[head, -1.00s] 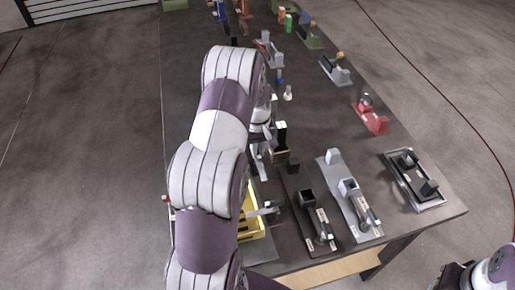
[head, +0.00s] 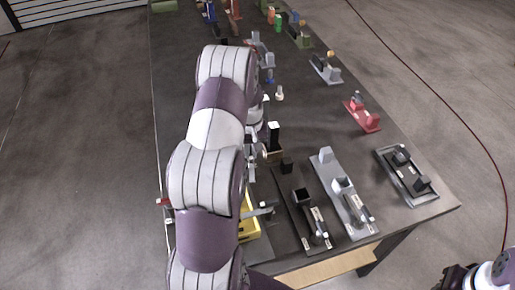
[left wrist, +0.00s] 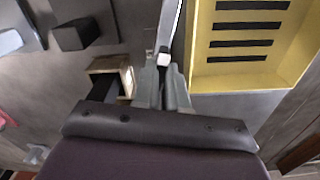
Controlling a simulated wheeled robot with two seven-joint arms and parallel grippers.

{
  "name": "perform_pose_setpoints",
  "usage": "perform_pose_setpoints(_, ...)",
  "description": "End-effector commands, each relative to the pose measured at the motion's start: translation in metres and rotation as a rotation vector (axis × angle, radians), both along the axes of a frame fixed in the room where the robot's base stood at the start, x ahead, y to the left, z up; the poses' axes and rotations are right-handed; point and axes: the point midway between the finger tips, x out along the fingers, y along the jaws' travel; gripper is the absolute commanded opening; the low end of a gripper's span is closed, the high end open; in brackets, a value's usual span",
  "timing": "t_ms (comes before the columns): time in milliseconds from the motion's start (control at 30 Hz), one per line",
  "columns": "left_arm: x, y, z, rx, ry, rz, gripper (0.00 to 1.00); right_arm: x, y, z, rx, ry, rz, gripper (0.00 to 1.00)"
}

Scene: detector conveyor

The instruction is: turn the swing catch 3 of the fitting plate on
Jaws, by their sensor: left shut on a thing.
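In the left wrist view my left gripper (left wrist: 165,88) is shut on the small pale end of a narrow grey lever (left wrist: 170,30), which looks like a swing catch. The lever runs away from the fingers, beside the yellow fitting. In the head view the left arm covers most of this spot, and the left gripper's fingertips are hidden. The yellow fitting (head: 246,229) shows partly behind the arm, with a grey bar (head: 262,211) sticking out to its right. I cannot read any catch number. My right gripper (head: 458,279) is partly in view at the bottom right corner, away from the table.
On the table (head: 185,100), a black plate (head: 307,222), a grey plate (head: 330,180), a dark framed plate (head: 408,176) and a red fitting (head: 362,115) stand to the right. Several fittings stand farther back.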

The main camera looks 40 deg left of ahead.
Motion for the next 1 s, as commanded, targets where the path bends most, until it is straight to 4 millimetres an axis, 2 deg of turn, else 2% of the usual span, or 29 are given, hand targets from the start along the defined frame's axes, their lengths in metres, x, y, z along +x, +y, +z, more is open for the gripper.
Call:
perform_pose_setpoints(200, -0.0039, 0.0058, 0.0019, 0.002, -0.003, -0.189, 0.0, 0.0, 0.0, 0.0039, 0.0, 0.0, 0.0, 0.35)
perform_pose_setpoints(1000, -0.0034, 0.0059, 0.0017, 0.004, -0.004, -0.942, 0.0, 0.0, 0.0, 0.0109, 0.0, 0.0, 0.0, 0.35)
